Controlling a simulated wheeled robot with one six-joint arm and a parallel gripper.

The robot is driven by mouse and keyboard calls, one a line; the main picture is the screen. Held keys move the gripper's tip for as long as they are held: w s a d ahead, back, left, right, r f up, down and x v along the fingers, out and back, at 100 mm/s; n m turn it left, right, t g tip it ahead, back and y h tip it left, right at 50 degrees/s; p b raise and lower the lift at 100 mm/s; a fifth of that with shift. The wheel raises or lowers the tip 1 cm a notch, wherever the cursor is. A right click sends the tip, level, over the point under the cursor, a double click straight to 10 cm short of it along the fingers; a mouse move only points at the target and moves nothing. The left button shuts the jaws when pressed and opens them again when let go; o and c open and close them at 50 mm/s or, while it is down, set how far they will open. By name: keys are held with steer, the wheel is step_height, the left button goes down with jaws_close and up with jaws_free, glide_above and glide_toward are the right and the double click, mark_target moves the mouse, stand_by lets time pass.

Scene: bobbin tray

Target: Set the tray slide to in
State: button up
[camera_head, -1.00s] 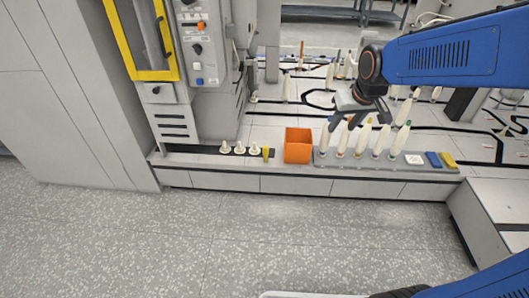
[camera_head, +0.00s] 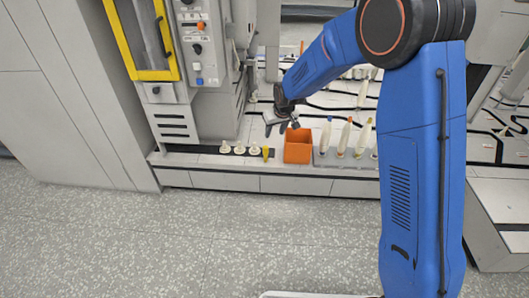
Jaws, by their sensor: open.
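The grey bobbin tray (camera_head: 327,162) lies on the low ledge to the right of an orange box. Pale bobbins with coloured tips (camera_head: 343,138) stand upright in it, and my arm hides its right part. I cannot tell which part is the tray slide. My gripper (camera_head: 281,128) is open and empty, its fingers pointing down just above and left of the orange box (camera_head: 298,146). It appears apart from the box and from the tray.
A row of small pale pegs (camera_head: 240,148) and a yellow peg (camera_head: 265,153) stand on the ledge left of the box. A machine with a yellow-framed door (camera_head: 129,45) and a control panel (camera_head: 196,45) rises at the left. The floor in front is clear.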

mark_target(264, 151)
steer(key=x, duration=0.6)
steer(key=a+x, duration=0.1)
steer(key=x, duration=1.3)
steer(key=shift+s+a+f, duration=0.1)
steer(key=shift+a+f, duration=0.05)
steer(key=shift+a, duration=0.15)
